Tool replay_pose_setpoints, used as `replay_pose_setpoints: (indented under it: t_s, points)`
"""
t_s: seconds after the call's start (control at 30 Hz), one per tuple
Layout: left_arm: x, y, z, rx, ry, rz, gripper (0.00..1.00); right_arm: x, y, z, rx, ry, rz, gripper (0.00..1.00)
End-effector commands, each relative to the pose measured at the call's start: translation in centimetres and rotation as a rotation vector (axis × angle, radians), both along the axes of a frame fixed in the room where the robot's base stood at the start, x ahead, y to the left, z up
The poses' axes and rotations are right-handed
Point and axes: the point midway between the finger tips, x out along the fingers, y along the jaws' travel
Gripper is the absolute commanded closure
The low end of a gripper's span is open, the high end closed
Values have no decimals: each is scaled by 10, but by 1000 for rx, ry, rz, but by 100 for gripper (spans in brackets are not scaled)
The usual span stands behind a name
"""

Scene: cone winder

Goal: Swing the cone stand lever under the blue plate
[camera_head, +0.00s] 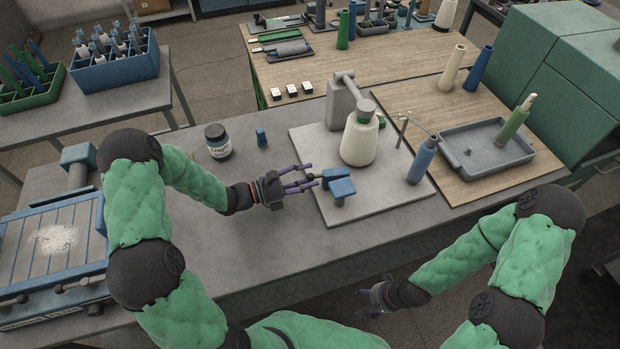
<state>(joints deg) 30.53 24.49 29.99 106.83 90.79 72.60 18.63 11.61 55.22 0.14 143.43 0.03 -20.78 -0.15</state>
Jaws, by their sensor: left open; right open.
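The blue plate (343,188) stands on a short grey post at the front left of the winder's base plate (385,205). A smaller blue block (331,174) shows at its left edge. I cannot clearly make out the cone stand lever. My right gripper (368,298) is open and empty, off the table's front edge.
A dark jar (217,141) and small blue piece (261,137) stand behind my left arm. A blue-grey bobbin (422,162) stands right of the cone, near a thin metal rod. A grey tray (486,160) lies further right. Bare tabletop lies in front of the base plate.

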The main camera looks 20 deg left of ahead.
Motion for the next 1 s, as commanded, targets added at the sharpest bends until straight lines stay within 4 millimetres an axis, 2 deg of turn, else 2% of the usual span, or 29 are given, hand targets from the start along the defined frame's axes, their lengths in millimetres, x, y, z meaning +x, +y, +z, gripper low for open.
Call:
replay_pose_setpoints:
  t_s: [0.17,0.47,0.63,1.0]
  points:
    - [7,-10,0,1,1,0,51,0,0,-3,0,0,0,34]
    - [8,-11,0,1,1,0,51,0,0,-3,0,0,0,34]
    - [7,-11,0,1,1,0,99,0,0,-3,0,0,0,34]
    - [9,-10,1,0,-1,-25,100,0,0,-2,0,0,0,34]
